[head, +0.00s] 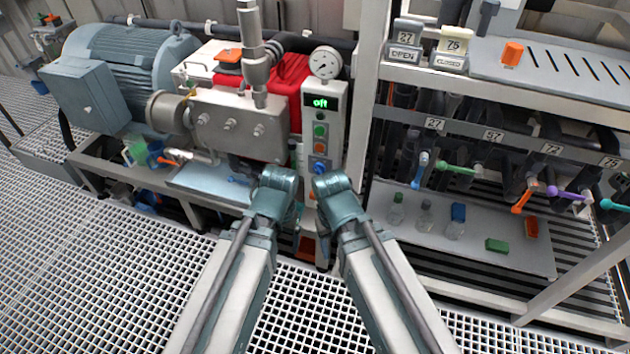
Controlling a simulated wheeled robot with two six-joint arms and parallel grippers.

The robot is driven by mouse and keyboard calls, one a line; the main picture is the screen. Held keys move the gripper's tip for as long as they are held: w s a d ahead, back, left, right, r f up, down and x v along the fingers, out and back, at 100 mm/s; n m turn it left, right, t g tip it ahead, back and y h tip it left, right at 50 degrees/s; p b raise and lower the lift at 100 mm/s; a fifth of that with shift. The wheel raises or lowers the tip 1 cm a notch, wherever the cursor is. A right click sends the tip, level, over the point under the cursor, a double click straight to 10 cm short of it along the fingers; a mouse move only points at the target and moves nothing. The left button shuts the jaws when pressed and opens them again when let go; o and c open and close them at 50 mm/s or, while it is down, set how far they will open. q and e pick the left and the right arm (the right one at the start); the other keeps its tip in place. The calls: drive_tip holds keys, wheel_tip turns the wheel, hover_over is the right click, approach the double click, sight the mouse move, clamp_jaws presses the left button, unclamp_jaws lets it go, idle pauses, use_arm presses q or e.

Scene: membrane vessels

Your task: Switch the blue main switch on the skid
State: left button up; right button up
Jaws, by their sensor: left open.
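The blue main switch (319,167) is a round blue knob low on the white control panel (333,115) of the skid, just above my arms. Its lower part is close to my right arm's wrist. The panel's green display (320,103) reads "oft" or "off". My left gripper (297,214) is below the switch, mostly hidden behind my left arm's wrist, open, with nothing seen in it. My right arm's end is just below and right of the switch; its gripper's fingers are hidden and their state does not show.
Green (320,131) and orange (319,115) buttons sit above the switch. A pressure gauge (325,63) tops the panel. A pump block (235,125) and motor (130,70) stand left. A rack with coloured valve handles (458,169) stands right, above a tray (385,212) with small bottles.

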use_arm(q)
drive_tip(key=w+a+f+n+t+h+b, duration=0.1)
drive_tip(key=w+a+f+b, duration=0.1)
drive_tip(key=f+b, duration=0.85)
drive_tip(key=w+a+f+b, duration=0.2)
drive_tip(key=f+b, duration=0.8)
drive_tip(key=f, duration=0.1)
drive_tip(key=w+a+f+n+t+h+b, duration=0.1)
drive_tip(key=a+f+b, duration=0.1)
drive_tip(key=f+b, duration=0.85)
drive_tip(key=w+d+r+m+t+h, duration=0.2)
drive_tip(key=w+d+r+t+h, duration=0.4)
drive_tip(key=w+d, duration=0.45)
drive_tip(key=w+r+n+t, duration=0.2)
drive_tip(key=w+r+t, duration=0.1)
drive_tip(key=r, duration=0.4)
drive_tip(key=w+r+n+t+y, duration=0.1)
drive_tip(key=w+r+n+t, duration=0.2)
drive_tip(key=r+t, duration=0.3)
wheel_tip(320, 180, up, 2)
drive_tip(key=shift+r, duration=0.1)
drive_tip(key=shift+w+d, duration=0.15)
